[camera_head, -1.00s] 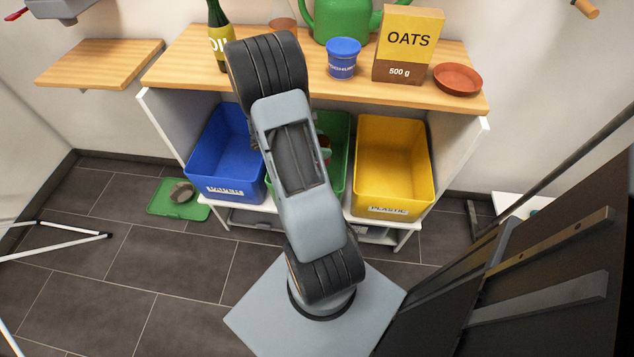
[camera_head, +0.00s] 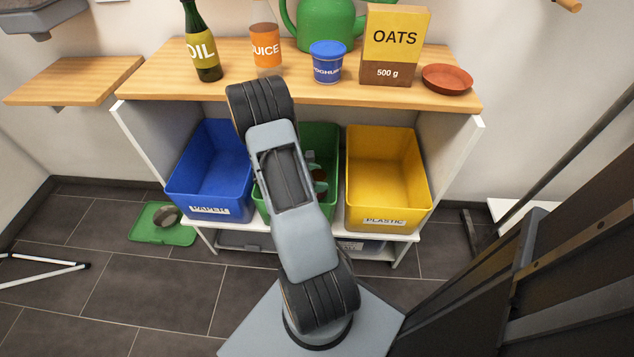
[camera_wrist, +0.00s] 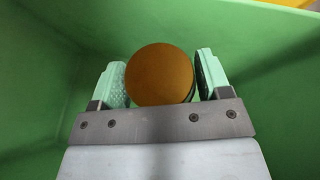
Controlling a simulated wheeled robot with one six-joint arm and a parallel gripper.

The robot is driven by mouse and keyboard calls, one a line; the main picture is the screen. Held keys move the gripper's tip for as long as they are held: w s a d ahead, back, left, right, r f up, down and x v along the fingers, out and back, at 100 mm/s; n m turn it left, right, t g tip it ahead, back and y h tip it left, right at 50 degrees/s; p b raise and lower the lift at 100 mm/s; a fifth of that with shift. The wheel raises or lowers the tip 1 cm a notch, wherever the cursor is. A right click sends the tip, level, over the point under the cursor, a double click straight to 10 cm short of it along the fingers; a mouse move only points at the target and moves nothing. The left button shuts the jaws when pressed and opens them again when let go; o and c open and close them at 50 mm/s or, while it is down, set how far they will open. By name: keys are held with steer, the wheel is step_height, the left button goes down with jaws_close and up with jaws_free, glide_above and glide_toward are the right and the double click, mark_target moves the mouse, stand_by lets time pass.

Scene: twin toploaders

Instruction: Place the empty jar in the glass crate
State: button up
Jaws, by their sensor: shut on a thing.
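My gripper (camera_wrist: 160,82) is shut on a jar (camera_wrist: 158,72), seen end-on as a round orange-brown disc between the two pale green fingers. Green walls surround them in the wrist view. In the head view, the green crate (camera_head: 320,137) stands between the blue and yellow crates, and my gripper (camera_head: 318,178) shows partly inside its outline. My arm covers much of this crate, and its label is hidden. Whether the jar touches the crate floor cannot be told.
A blue paper crate (camera_head: 190,190) and a yellow plastic crate (camera_head: 405,195) flank the green one. The wooden shelf (camera_head: 215,94) above carries an oil bottle (camera_head: 203,50), juice (camera_head: 266,50), yoghurt (camera_head: 327,65), oats (camera_head: 393,45), a red dish (camera_head: 447,79) and a watering can (camera_head: 325,25).

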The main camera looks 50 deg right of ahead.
steer(key=shift+f, duration=0.6)
steer(key=shift+f, duration=0.1)
steer(key=shift+f+b, duration=0.5)
steer(key=o, duration=1)
steer(key=shift+r, duration=0.1)
